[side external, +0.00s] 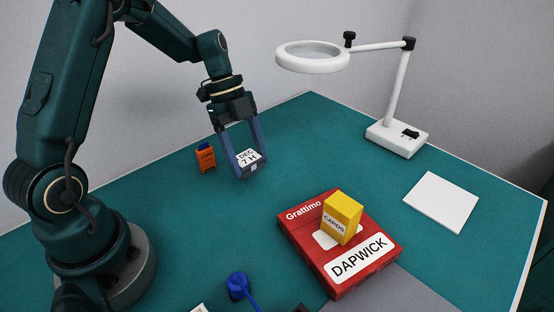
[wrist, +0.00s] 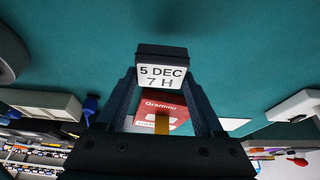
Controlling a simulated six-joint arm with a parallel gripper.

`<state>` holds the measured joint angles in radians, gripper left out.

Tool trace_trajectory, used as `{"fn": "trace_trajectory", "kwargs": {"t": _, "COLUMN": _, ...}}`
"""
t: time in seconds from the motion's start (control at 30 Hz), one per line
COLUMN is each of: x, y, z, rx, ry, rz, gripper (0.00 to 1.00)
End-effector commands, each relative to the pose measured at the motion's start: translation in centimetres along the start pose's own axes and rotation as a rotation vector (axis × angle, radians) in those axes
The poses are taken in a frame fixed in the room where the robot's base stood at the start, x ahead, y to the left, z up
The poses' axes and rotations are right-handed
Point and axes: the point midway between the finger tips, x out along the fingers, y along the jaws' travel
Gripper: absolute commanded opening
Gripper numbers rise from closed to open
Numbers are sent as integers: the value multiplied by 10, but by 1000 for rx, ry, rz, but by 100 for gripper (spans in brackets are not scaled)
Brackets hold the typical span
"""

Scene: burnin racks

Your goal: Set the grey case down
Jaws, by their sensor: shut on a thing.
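The grey case (side external: 250,162) has a white label reading "DEC 7 H" in the side view; in the wrist view the grey case (wrist: 162,54) shows the label "5 DEC 7 H". My gripper (side external: 250,172) points down and is shut on the case, with one finger on each side. In the wrist view my gripper (wrist: 161,88) has the case at its fingertips. The case appears to be close to the teal table top (side external: 170,225), but I cannot tell whether it touches it.
An orange box (side external: 206,159) stands just left of my gripper. A red Dapwick box (side external: 310,258) carries a yellow cards box (side external: 342,217) in front. A magnifier lamp (side external: 395,138) and a white pad (side external: 441,201) are at right. A blue object (side external: 238,284) lies near the front.

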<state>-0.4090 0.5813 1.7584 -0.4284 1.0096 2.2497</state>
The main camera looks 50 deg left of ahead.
Motion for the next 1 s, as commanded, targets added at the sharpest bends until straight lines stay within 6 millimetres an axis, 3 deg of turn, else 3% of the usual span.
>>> {"fn": "trace_trajectory", "kwargs": {"t": 0.3, "x": 35, "y": 0, "z": 14, "rx": -2, "ry": 1, "rz": 1, "gripper": 11}}
{"fn": "trace_trajectory", "kwargs": {"t": 0.7, "x": 39, "y": 0, "z": 16, "rx": -2, "ry": 0, "rz": 0, "gripper": 11}}
{"fn": "trace_trajectory", "kwargs": {"t": 0.73, "x": 40, "y": 0, "z": 17, "rx": -2, "ry": -1, "rz": -1, "gripper": 73}}
{"fn": "trace_trajectory", "kwargs": {"t": 0.8, "x": 39, "y": 0, "z": 17, "rx": -2, "ry": -1, "rz": -1, "gripper": 99}}
{"fn": "trace_trajectory", "kwargs": {"t": 1.0, "x": 39, "y": 0, "z": 16, "rx": -2, "ry": -1, "rz": -2, "gripper": 99}}
